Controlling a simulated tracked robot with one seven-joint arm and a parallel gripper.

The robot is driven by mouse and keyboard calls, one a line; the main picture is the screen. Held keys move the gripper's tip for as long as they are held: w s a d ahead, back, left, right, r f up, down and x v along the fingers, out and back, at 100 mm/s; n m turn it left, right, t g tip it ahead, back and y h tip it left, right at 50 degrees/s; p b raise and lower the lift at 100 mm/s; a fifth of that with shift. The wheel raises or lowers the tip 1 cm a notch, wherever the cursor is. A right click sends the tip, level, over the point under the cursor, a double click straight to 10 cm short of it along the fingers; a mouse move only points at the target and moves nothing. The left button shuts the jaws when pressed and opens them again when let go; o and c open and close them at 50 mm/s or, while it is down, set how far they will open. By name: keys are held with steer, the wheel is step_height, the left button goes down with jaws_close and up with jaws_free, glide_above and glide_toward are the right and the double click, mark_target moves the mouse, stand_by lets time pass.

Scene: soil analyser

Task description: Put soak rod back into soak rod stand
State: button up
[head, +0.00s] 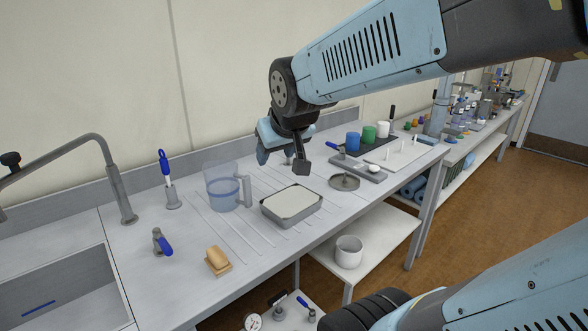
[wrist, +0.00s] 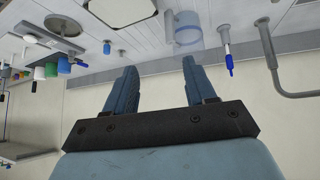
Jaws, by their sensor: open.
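A blue-handled rod (head: 165,168) stands upright in a small grey stand (head: 172,199) left of the clear jug. A second blue-handled piece (head: 163,243) tilts from a grey holder nearer the counter's front. I cannot tell for sure which is the soak rod and which the soak rod stand. My gripper (head: 284,158) is open and empty above the counter, behind the grey tray and right of the jug. In the wrist view, my gripper (wrist: 160,72) has its fingers apart with nothing between them; the upright rod (wrist: 228,50) shows to their right.
A clear jug (head: 221,188) with blue liquid and a grey tray (head: 291,206) stand on the counter. A sponge (head: 217,261) lies near the front edge. A tap (head: 118,180) and sink are at left. Coloured containers (head: 368,135) stand at right. A blue strip (head: 38,309) lies in the sink.

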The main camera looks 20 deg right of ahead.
steer(key=s+d+g, duration=0.1)
steer(key=s+g, duration=0.1)
steer(key=s, duration=0.8)
steer(key=shift+s+r+m, duration=0.15)
steer(key=shift+s+m, duration=0.15)
steer(key=shift+m, duration=0.1)
steer(key=shift+d, duration=0.1)
stand_by(0.3)
